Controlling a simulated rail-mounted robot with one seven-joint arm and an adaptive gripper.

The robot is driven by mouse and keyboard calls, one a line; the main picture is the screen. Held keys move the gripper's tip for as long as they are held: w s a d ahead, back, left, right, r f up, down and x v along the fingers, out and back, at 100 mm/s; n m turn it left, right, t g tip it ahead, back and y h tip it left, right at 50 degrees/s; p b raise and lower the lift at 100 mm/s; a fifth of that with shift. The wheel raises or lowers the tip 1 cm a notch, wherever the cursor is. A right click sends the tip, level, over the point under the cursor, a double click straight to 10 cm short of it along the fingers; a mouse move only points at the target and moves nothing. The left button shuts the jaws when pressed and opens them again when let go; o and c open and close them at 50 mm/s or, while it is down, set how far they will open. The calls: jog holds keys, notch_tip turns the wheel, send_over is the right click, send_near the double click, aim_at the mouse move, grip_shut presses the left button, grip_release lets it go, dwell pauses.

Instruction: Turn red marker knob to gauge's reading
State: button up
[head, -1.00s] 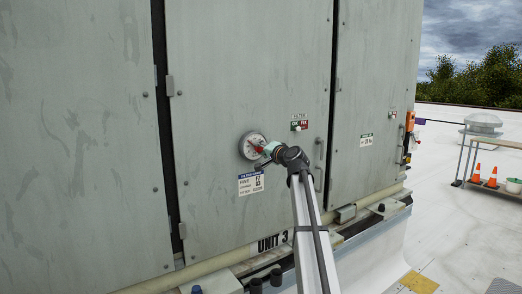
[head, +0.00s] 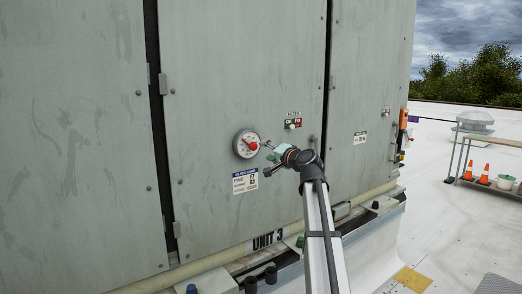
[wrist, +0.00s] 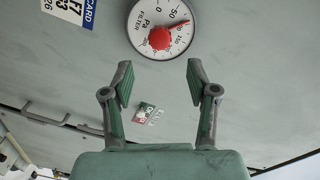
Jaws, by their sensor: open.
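The round white gauge (head: 243,143) is on the grey-green panel of the unit, with the red marker knob (head: 253,146) at its centre. In the wrist view, the gauge (wrist: 145,14) is upper centre, cut by the top edge. Its red knob (wrist: 160,38) has a red pointer reaching right, near the 50 mark. I cannot make out a separate dark needle. My gripper (wrist: 158,76) is open and empty, its fingertips apart from the knob. In the head view, my gripper (head: 268,151) is just right of the gauge, with a small gap.
A white and blue filter card (head: 245,181) is below the gauge. A door handle (head: 312,150) is right of my wrist. Cones (head: 484,173) stand far off at right.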

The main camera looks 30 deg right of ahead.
jog(key=shift+s+d+r, duration=0.1)
jog(key=shift+s+d, duration=0.05)
jog(key=shift+s, duration=0.55)
jog(key=shift+s+d, duration=0.1)
jog(key=shift+s, duration=0.6)
